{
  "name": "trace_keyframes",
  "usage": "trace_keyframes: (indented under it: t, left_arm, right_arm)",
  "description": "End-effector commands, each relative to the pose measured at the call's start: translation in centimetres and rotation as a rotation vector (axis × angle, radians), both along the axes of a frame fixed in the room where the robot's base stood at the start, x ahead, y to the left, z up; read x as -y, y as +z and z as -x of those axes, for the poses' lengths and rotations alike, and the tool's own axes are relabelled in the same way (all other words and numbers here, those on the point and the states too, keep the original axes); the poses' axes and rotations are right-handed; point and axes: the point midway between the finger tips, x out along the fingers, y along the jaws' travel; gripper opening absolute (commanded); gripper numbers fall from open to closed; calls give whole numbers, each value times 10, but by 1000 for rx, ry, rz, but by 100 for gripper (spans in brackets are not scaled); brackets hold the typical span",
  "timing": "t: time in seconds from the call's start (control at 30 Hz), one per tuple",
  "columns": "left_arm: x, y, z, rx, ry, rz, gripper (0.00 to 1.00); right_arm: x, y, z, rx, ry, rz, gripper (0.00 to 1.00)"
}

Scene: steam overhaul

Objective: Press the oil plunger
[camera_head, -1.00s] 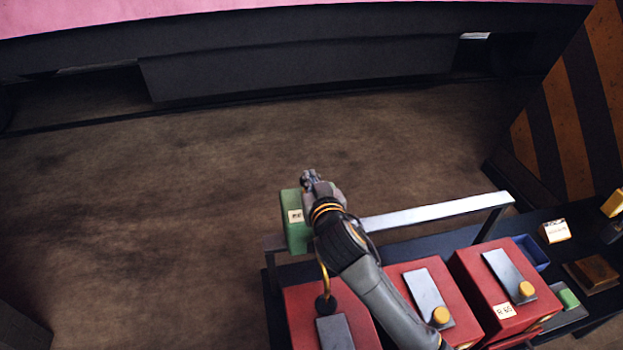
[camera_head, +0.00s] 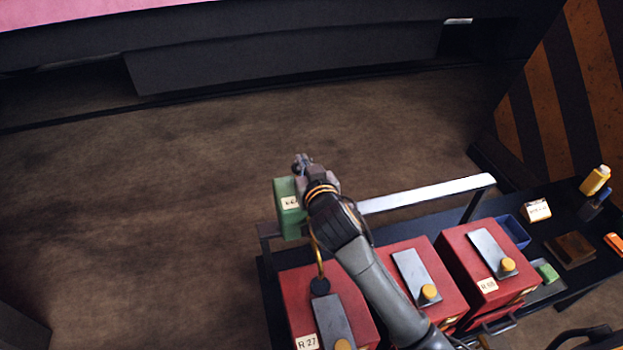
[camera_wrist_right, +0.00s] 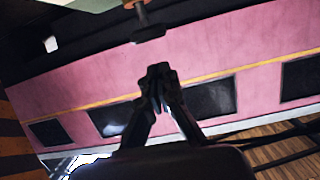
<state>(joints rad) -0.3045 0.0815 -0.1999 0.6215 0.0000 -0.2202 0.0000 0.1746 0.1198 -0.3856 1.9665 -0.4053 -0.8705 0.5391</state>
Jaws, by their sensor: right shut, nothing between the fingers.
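My right gripper (camera_head: 301,163) is shut and empty, reaching over the far rail of the cart beside and partly over a green box (camera_head: 287,222). In the right wrist view the closed fingers (camera_wrist_right: 159,72) point up toward a pink carriage side. A copper-coloured rod (camera_wrist_right: 143,14) with a dark flat piece (camera_wrist_right: 149,34) at its end shows just beyond the fingertips, apart from them in the picture. I cannot tell whether this is the oil plunger; nothing else in view is clearly it. My left gripper is not in view.
A dark cart (camera_head: 268,300) carries several red boxes (camera_head: 455,255) with grey lids and yellow knobs. A pale rail (camera_head: 425,195) runs along its far edge. A yellow bottle (camera_head: 595,180) and a blue tray (camera_head: 513,232) stand at right. The brown floor (camera_head: 150,200) at left is clear.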

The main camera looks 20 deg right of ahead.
Motion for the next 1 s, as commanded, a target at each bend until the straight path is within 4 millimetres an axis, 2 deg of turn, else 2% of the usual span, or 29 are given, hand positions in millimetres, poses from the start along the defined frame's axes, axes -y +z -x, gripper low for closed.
trace_keyframes:
  t: [0.03, 0.1, 0.4, 0.6, 1.0]
  left_arm:
    - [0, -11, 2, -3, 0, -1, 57]
    - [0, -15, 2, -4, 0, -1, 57]
    - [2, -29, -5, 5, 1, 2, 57]
    - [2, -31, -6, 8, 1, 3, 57]
    - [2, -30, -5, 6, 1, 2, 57]
  right_arm:
    - [-1, -6, 11, -3, 1, -2, 0]
    - [-1, -3, 24, -2, 1, -3, 0]
    - [-1, 11, 70, 0, 3, -2, 0]
    - [-1, 16, 82, 0, 2, 0, 0]
    - [-1, 17, 83, 0, 1, 0, 0]
